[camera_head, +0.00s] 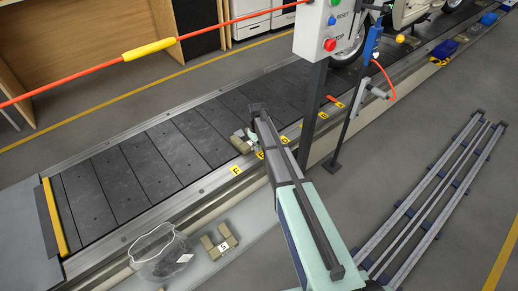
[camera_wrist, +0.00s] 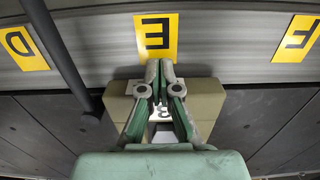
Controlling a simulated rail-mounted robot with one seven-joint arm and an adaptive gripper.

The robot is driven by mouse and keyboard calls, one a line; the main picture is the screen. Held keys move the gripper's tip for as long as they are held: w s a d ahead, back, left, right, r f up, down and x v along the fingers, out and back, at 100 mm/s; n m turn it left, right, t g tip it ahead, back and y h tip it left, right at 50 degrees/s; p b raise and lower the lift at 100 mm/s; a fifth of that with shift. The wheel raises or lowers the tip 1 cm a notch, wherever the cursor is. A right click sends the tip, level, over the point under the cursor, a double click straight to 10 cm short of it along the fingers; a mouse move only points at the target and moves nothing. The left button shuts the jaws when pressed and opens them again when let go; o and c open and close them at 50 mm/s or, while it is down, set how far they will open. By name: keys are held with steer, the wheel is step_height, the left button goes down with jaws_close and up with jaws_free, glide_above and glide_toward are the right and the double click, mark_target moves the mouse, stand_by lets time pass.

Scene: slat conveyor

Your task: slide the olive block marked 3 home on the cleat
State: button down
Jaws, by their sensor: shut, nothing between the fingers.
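The olive block marked 3 (camera_wrist: 207,100) lies on the conveyor beside the side rail, under the yellow E label in the wrist view. It also shows in the head view (camera_head: 239,144). Its white 3 label is partly covered by my fingers. My gripper (camera_wrist: 159,72) is shut and empty over the block's middle, fingertips pointing toward the E label. In the head view my gripper (camera_head: 247,134) is at the block's upper right. I cannot tell whether the fingers touch the block, and I cannot make out the cleat.
A second olive block marked 5 (camera_head: 229,234) lies on the near ledge beside a clear plastic bag (camera_head: 160,252). The rail (camera_wrist: 221,38) carries yellow letter labels. Conveyor slats left of the block are clear.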

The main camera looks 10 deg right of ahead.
steer(key=shift+w+a+p, duration=0.25)
steer(key=shift+w+a, duration=0.2)
steer(key=shift+w, duration=0.45)
steer(key=shift+w+a+p, duration=0.3)
steer(key=shift+w+a, duration=0.2)
steer(key=shift+w, duration=0.4)
steer(key=shift+w+a+p, duration=0.25)
steer(key=shift+w+a, duration=0.2)
steer(key=shift+w, duration=0.45)
steer(key=shift+r, duration=0.1)
